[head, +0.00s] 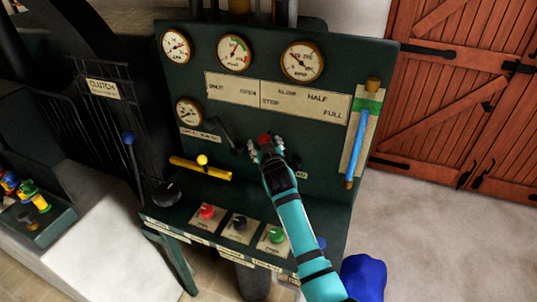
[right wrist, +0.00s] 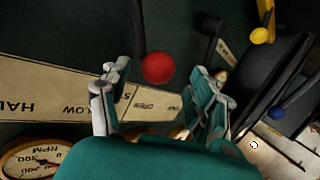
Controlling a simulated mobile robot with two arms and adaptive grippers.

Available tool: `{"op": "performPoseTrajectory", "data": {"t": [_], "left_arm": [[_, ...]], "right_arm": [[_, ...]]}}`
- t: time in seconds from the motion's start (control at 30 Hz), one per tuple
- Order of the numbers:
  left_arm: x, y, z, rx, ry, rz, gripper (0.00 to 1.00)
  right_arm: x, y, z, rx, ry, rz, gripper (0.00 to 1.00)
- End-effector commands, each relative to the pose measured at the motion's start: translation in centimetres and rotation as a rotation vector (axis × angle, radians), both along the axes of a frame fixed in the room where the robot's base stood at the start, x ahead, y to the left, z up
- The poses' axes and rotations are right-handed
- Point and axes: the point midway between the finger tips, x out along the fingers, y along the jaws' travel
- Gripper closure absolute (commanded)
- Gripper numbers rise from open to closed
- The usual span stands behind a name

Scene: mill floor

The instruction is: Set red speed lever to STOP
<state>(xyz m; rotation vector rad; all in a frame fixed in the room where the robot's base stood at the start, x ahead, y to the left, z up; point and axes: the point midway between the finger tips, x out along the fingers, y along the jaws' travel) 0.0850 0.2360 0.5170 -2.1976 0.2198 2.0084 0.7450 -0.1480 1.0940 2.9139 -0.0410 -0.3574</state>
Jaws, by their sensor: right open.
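The red speed lever's round knob (head: 265,138) shows at the tip of my right gripper (head: 267,147), in front of the dark green panel, below the STOP and SLOW lettering of the cream label plate (head: 308,97). In the right wrist view the red knob (right wrist: 158,68) sits between the fingertips of my open right gripper (right wrist: 161,76), with a gap on both sides. Its dark shaft (right wrist: 137,25) runs to the top. The plate (right wrist: 55,95) reads upside down there; a finger hides part of it. My left gripper is not in view.
A black lever (head: 228,135) stands left of the red knob. A yellow bar (head: 200,168) and a blue-knobbed lever (head: 128,138) are farther left. Red (head: 207,212), black (head: 239,223) and green (head: 277,236) knobs sit on the ledge below. A blue gauge tube (head: 357,135) is right.

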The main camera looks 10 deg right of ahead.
Motion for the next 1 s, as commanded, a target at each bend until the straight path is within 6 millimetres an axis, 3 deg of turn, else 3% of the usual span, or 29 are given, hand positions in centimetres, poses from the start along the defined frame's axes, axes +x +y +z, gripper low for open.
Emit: {"op": "performPoseTrajectory", "data": {"t": [0.2,0.4,1.0], "left_arm": [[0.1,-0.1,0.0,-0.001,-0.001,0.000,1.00],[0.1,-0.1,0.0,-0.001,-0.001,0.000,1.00],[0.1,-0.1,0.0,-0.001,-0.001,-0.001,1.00]], "right_arm": [[-4.3,0.3,1.0,0.002,-0.001,0.002,0.38],[-6.9,0.5,1.6,0.001,0.000,0.002,0.38],[-7.8,0.5,1.8,0.001,0.002,0.001,0.38]]}}
